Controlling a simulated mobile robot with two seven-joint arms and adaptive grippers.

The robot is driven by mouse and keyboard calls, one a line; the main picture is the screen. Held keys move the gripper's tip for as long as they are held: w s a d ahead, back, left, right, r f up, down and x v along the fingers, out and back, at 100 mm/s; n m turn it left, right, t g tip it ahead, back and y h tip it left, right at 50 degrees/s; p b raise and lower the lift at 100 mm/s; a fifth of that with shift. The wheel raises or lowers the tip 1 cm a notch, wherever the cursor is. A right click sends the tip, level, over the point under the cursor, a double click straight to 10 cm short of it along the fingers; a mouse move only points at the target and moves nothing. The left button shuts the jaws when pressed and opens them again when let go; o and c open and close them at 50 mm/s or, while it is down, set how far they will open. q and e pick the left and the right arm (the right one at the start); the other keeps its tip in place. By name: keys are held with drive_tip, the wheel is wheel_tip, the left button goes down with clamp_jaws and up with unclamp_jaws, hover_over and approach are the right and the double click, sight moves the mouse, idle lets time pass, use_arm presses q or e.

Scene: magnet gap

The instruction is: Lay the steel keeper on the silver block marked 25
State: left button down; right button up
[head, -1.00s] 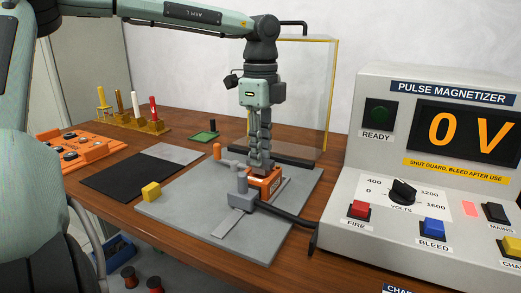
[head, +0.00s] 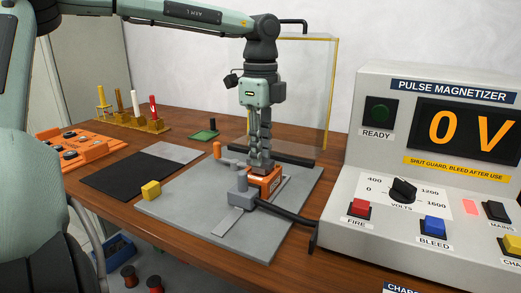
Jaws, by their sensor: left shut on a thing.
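My left gripper (head: 260,160) points straight down over the grey plate (head: 180,212). Its fingers are close together and shut at the top of a small orange block (head: 266,182) with a pale mark. The contact is small and partly hidden by the fingers and a grey clamp. I cannot make out the steel keeper for certain. I cannot read a 25 on any silver block. My right gripper is not in view.
The grey clamp (head: 240,200) with an orange-tipped handle stands just in front of the block. The magnetizer box (head: 435,175) stands right. A clear guard (head: 295,95) stands behind. A black mat (head: 125,172) lies left.

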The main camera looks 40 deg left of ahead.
use_arm(q)
drive_tip(key=shift+f, duration=0.1)
drive_tip(key=c, duration=1.3)
unclamp_jaws()
drive_tip(key=c, duration=0.5)
drive_tip(key=shift+r+p, duration=1.15)
drive_tip(key=shift+r, duration=1.15)
